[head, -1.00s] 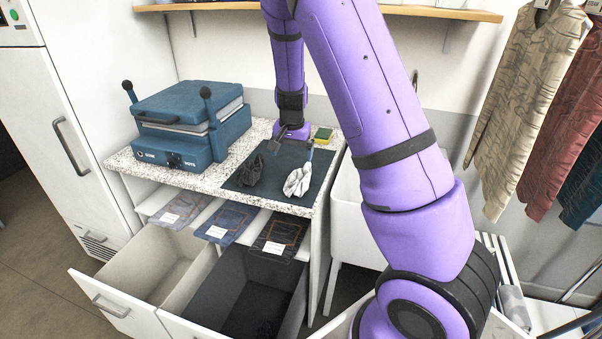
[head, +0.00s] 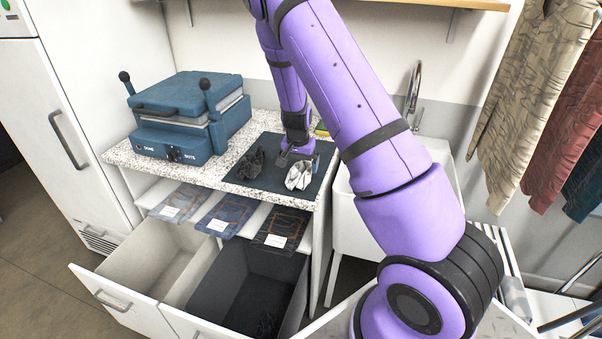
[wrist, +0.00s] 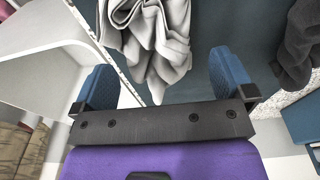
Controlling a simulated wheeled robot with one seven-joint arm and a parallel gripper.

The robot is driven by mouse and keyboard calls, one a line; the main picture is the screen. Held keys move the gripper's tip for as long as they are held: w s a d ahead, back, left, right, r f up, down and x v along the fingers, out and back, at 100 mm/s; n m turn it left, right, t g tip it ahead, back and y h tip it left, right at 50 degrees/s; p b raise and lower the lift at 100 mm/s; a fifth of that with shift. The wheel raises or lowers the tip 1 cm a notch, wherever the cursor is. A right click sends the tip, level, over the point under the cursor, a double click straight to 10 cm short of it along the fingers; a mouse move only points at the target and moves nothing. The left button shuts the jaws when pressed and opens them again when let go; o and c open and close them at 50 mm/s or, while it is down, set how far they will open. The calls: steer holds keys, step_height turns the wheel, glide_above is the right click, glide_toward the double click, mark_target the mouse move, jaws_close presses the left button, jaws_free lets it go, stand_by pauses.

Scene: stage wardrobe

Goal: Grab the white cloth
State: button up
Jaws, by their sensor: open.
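The white cloth (head: 299,176) lies crumpled on a dark mat (head: 268,193) on the speckled counter. In the wrist view the white cloth (wrist: 152,40) hangs large at the top, beyond and between the fingers. My gripper (head: 297,160) is open just behind the cloth in the head view. Its two blue fingers show apart in the wrist view (wrist: 163,80), with nothing clearly held between them. A dark grey cloth (head: 254,170) lies crumpled to the left of the white one; it also shows at the right in the wrist view (wrist: 298,45).
A blue press machine (head: 188,115) stands on the counter to the left. A white sink (head: 352,200) with a tap is to the right. Two open drawers (head: 140,262) are below, under folded denim pieces (head: 225,216). Shirts (head: 530,95) hang at the right.

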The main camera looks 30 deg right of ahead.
mark_target(300, 163)
steer(key=f, duration=0.3)
steer(key=shift+w+d+f, duration=0.15)
steer(key=shift+d+f, duration=0.05)
steer(key=shift+d, duration=0.15)
steer(key=c, duration=0.7)
steer(key=shift+r, duration=0.2)
